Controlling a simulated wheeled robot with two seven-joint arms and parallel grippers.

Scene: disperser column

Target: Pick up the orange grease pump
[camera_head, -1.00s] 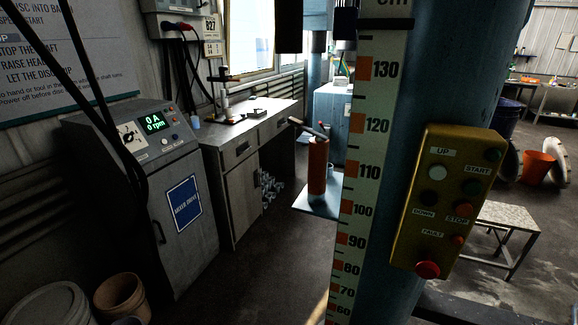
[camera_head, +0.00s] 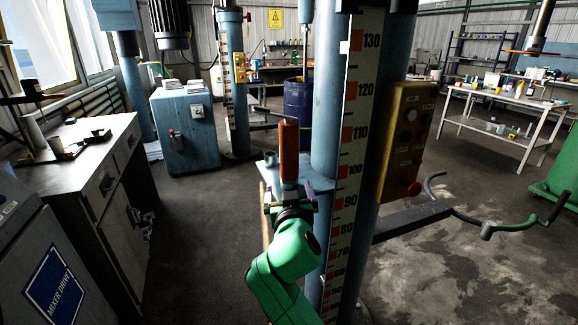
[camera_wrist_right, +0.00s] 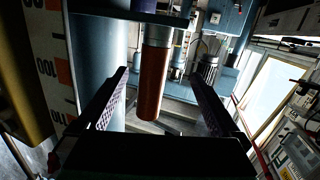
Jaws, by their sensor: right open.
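The orange grease pump (camera_head: 289,152) is an upright orange cylinder at a small blue shelf (camera_head: 318,183) on the blue column, left of the scale. It also shows in the right wrist view (camera_wrist_right: 154,80), where the picture looks upside down. My right gripper (camera_head: 288,192) is at the end of the green arm, in front of the pump's lower part. In the right wrist view its two fingers (camera_wrist_right: 158,74) are apart, one on each side of the pump, with gaps visible. My left gripper is not in view.
The scale column (camera_head: 352,150) with a yellow control box (camera_head: 405,140) stands just right of the pump. A metal bar (camera_head: 410,220) juts right from it. A workbench (camera_head: 95,165) and grey cabinet (camera_head: 45,250) are at left. Floor is open between bench and column.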

